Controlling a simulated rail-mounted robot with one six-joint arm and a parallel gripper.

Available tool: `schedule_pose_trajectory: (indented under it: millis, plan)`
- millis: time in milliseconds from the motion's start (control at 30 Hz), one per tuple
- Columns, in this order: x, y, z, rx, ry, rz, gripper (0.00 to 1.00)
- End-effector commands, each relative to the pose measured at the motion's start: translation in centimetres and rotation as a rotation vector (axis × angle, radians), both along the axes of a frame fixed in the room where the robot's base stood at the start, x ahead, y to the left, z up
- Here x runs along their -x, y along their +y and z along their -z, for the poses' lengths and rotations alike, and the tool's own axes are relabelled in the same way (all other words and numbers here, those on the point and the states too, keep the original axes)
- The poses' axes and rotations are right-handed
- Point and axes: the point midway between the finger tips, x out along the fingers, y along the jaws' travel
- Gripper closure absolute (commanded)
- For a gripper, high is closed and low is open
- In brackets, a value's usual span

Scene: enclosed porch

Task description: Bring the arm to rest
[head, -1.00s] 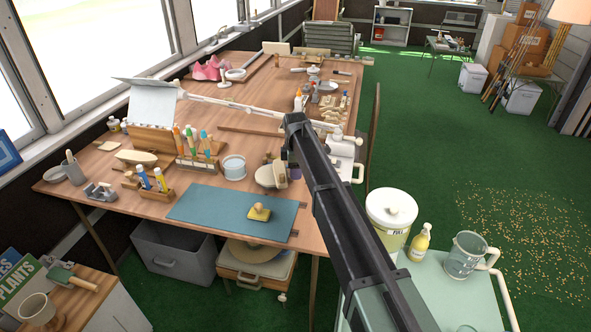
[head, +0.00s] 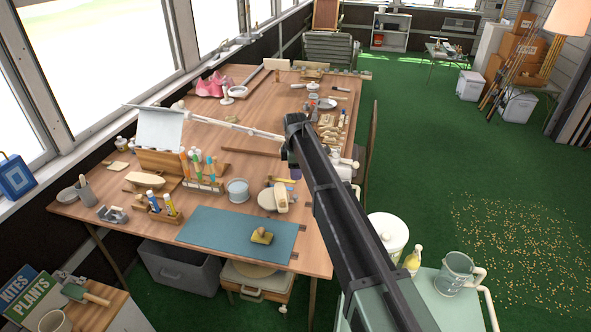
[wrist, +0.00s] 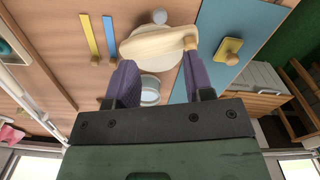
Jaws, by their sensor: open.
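My gripper (wrist: 158,65) is open in the wrist view, with its two purple fingers spread apart and nothing visibly gripped. A pale wooden piece with a rounded peg (wrist: 155,43) lies beyond the fingertips, over a round white disc. In the head view my dark arm reaches forward over the right side of the workbench (head: 160,225). A bit of purple finger (head: 295,173) shows beside the arm; the rest of the gripper is hidden behind it.
A blue mat (head: 210,228) with a yellow block (head: 262,236) lies at the bench's front. Marker pens (head: 203,170), a white angled lamp arm (head: 235,127) and a cup (head: 238,191) stand nearby. A green cart with a pitcher (head: 455,274) stands at right.

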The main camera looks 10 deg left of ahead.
Motion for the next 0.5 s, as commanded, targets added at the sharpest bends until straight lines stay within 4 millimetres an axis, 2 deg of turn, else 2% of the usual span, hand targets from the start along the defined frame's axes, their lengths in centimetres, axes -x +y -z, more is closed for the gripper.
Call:
schedule_pose_trajectory:
  millis: [200, 267, 333, 367, 433, 500]
  plan:
    - [0.0, 0.0, 0.2, 0.000, 0.000, 0.012, 0.52]
    - [0.0, 0.0, 0.2, 0.000, 0.000, 0.067, 0.52]
    - [0.3, -0.1, 0.2, 0.000, 0.000, 0.197, 0.52]
    - [1.1, -0.4, 0.2, 0.000, 0.000, 0.278, 0.52]
    - [5.5, -2.3, 0.2, 0.001, 0.001, 0.515, 0.52]
    - [10.9, -6.4, 0.2, 0.001, 0.000, 0.800, 0.52]
